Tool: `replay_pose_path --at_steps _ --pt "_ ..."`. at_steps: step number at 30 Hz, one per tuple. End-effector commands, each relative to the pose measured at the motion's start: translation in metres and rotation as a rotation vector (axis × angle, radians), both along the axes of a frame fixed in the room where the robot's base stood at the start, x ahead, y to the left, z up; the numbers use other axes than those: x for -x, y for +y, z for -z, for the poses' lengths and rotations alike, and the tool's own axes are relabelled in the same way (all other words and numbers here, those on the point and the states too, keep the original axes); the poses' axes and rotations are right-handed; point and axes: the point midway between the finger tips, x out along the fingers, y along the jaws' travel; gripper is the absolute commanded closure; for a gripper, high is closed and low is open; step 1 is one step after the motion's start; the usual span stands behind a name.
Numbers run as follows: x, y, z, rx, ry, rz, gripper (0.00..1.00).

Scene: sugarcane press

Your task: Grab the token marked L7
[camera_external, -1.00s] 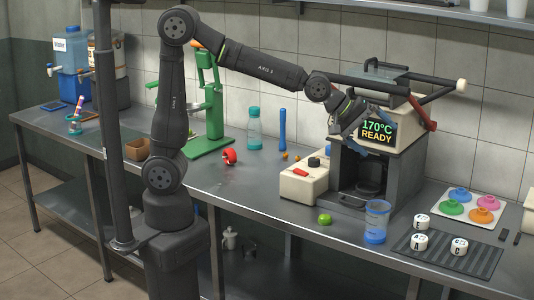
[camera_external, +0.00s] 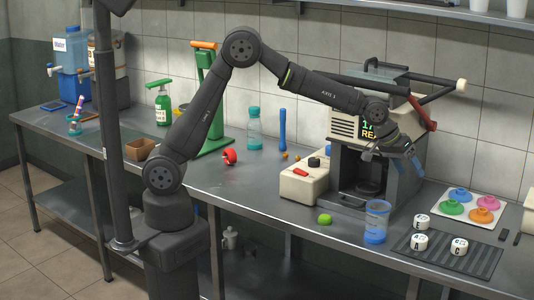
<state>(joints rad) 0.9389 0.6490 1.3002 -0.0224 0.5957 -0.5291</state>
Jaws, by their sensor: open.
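No marking L7 can be read in the view. Three white tokens with dark letters stand on a dark ribbed mat (camera_external: 478,262) at the front right. One token (camera_external: 422,221) seems to read E, one (camera_external: 419,242) A, and one (camera_external: 459,246) C. My gripper (camera_external: 398,160) has blue fingers and is open and empty. It hangs in front of the press machine, up and to the left of the tokens, well clear of them.
A clear blue-rimmed cup (camera_external: 376,222) and a green lime (camera_external: 324,219) stand left of the mat. A white board (camera_external: 470,222) with several coloured knobbed discs lies behind it. The dark machine (camera_external: 402,184) stands close behind my gripper.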

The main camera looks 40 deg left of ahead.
Motion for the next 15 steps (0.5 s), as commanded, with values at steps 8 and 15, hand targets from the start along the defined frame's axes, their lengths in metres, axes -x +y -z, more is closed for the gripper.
replay_pose_path --at_steps 8,15 --pt "-0.045 -0.020 0.078 -0.240 -0.077 0.300 0.28" --pt "-0.061 -0.023 0.108 -0.318 -0.096 0.421 0.28"
